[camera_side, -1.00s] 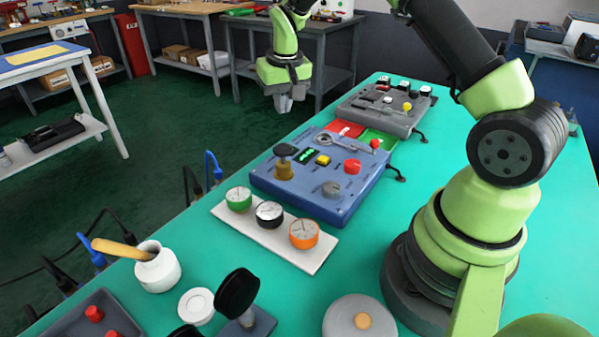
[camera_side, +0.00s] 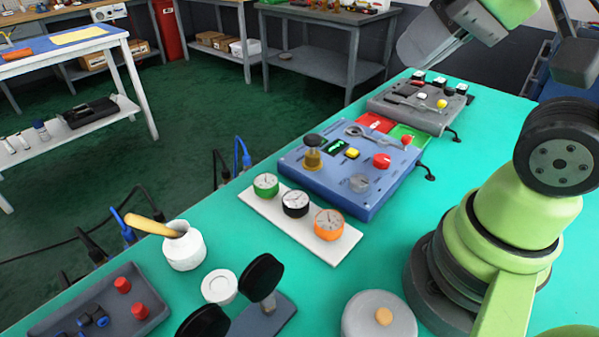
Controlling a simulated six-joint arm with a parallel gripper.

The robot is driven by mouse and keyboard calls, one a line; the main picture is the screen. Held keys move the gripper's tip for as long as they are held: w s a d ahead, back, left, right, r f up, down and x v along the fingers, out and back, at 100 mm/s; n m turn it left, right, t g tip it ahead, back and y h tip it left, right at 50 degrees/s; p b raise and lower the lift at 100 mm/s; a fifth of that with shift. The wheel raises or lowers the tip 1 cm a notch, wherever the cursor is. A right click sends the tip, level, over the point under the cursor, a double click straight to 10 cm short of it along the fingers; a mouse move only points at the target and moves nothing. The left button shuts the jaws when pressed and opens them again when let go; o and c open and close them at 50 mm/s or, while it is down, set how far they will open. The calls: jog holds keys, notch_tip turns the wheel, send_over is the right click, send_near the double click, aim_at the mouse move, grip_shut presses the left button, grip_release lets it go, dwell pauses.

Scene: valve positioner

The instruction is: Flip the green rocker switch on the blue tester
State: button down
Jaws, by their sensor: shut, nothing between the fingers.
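The blue tester (camera_side: 375,195) lies on the teal bench in the middle of the view. On its top is a dark panel with bright green marks (camera_side: 336,146); I cannot tell if this is the green rocker switch or a display, nor any switch position.
A white strip with several gauges (camera_side: 297,234) lies in front of the tester. Red and green mats (camera_side: 377,122) and a grey control box (camera_side: 417,110) stand behind it. A white pot (camera_side: 184,247), a grey tray (camera_side: 100,305) and a round grey lid (camera_side: 379,318) are nearer.

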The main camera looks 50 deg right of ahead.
jog(key=shift+s+a+f, duration=0.1)
jog(key=shift+s, duration=0.2)
jog(key=w+d+m+g+h, duration=0.1)
jog(key=w+d+m+g, duration=0.2)
jog(key=w, duration=0.4)
jog(key=w+d+m+h, duration=0.1)
jog(key=w+d+m, duration=0.3)
jog(key=w, duration=0.3)
jog(key=w+d+f+m+g, duration=0.2)
jog(key=w+d+f+m, duration=0.4)
jog(key=f, duration=0.6)
jog(key=w+d, duration=0.2)
jog(key=d, duration=0.1)
jog(key=shift+w+m+g, duration=0.3)
jog(key=shift+w+m, duration=0.1)
jog(key=shift+f, duration=0.15)
